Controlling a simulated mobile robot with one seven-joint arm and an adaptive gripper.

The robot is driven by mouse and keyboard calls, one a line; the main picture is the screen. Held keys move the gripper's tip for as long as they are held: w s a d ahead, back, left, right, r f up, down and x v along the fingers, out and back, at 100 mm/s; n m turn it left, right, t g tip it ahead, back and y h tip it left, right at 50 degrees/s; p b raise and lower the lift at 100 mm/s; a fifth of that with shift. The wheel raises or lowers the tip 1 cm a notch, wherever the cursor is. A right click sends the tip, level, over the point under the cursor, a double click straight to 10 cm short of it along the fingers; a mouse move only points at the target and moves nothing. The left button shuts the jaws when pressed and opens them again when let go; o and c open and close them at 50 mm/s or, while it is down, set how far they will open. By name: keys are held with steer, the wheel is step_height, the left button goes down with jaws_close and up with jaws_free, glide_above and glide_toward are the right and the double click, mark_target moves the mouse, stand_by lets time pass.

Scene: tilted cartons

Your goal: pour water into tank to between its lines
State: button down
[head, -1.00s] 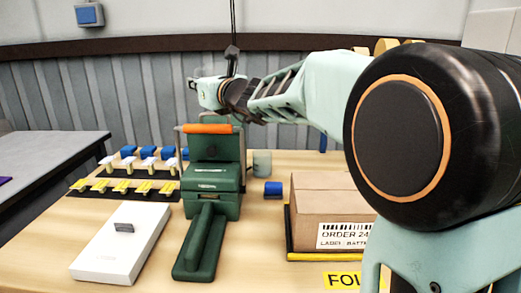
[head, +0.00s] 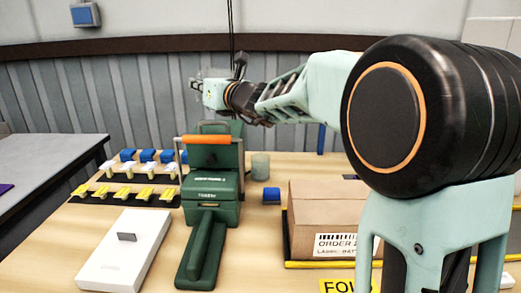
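A green machine (head: 212,188) with an orange handle bar (head: 208,139) stands on the table, its long lever (head: 203,248) toward me. A pale grey-green cup (head: 260,165) stands behind it to the right; I cannot see whether it holds water. No tank with level lines can be made out. My gripper (head: 196,86) is raised above and behind the machine, at the end of my arm reaching in from the right. It is small and seen from the side, so its fingers and anything between them are unclear.
A carton (head: 318,205) sits on a dark and yellow tray at right. A small blue block (head: 271,195) lies near the cup. Blue, white and yellow pieces stand in rows at left, behind a white box (head: 120,250). Wood table is bare between them.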

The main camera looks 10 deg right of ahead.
mark_target(216, 75)
steer(key=d+m+p, duration=0.1)
steer(key=p, duration=0.1)
steer(key=w+d+m+p, duration=0.1)
steer(key=p, duration=0.2)
steer(key=d+r+m+p, duration=0.1)
steer(key=p, duration=0.1)
steer(key=shift+w+d+r+m+p, duration=0.1)
steer(key=shift+w+m+p, duration=0.2)
steer(key=shift+w+m, duration=0.1)
steer(key=d+m+p, duration=0.1)
steer(key=p, duration=0.1)
steer(key=w+p, duration=0.1)
steer(key=p, duration=0.1)
steer(key=shift+d+r+m+p, duration=0.3)
steer(key=shift+d+m, duration=0.1)
steer(key=m+p, duration=0.1)
steer(key=p, duration=0.1)
steer(key=d+m+p, duration=0.1)
steer(key=p, duration=0.1)
steer(key=shift+w+d+r+p, duration=0.15)
steer(key=shift+w+d+p, duration=0.1)
steer(key=shift+w+p, duration=0.15)
steer(key=shift+w+d+f+m+p, duration=0.1)
steer(key=shift+w+d+m+p, duration=0.15)
steer(key=shift+m+p, duration=0.35)
steer(key=shift+w+d+f+m+p, duration=0.1)
steer(key=shift+d+m+p, duration=0.15)
steer(key=shift+m+p, duration=0.35)
